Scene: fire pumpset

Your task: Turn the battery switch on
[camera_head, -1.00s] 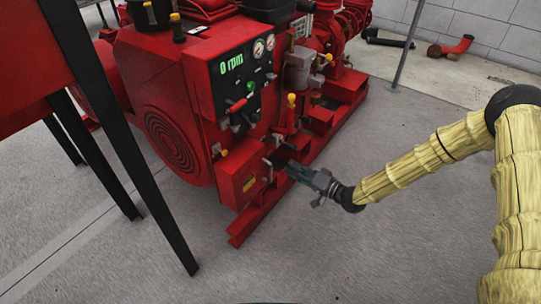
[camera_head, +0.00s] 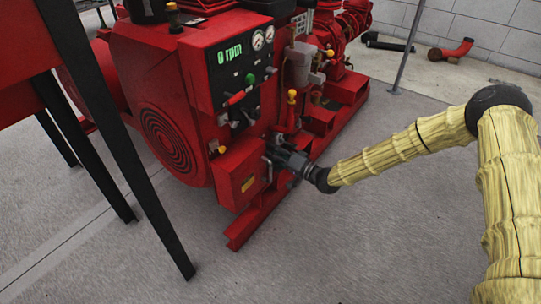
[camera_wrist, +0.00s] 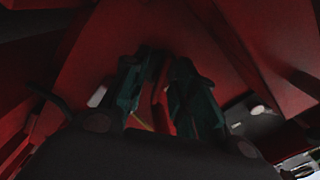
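The red engine unit carries a red box (camera_head: 239,175) with a yellow label, low on its front corner. My gripper (camera_head: 272,158) is at the right side face of this box, close against it. In the wrist view my dark green fingers (camera_wrist: 165,62) stand apart, with a narrow bright red piece (camera_wrist: 163,98) between them. This piece may be the battery switch handle, but the view is too dark to be sure. I cannot tell whether the fingers touch it. In the head view my gripper hides the spot where they meet.
A control panel (camera_head: 232,72) above the box shows a green "0 rpm" readout, gauges and levers. A yellow-topped lever (camera_head: 292,98) stands just above my gripper. The red base rail (camera_head: 262,222) runs below.

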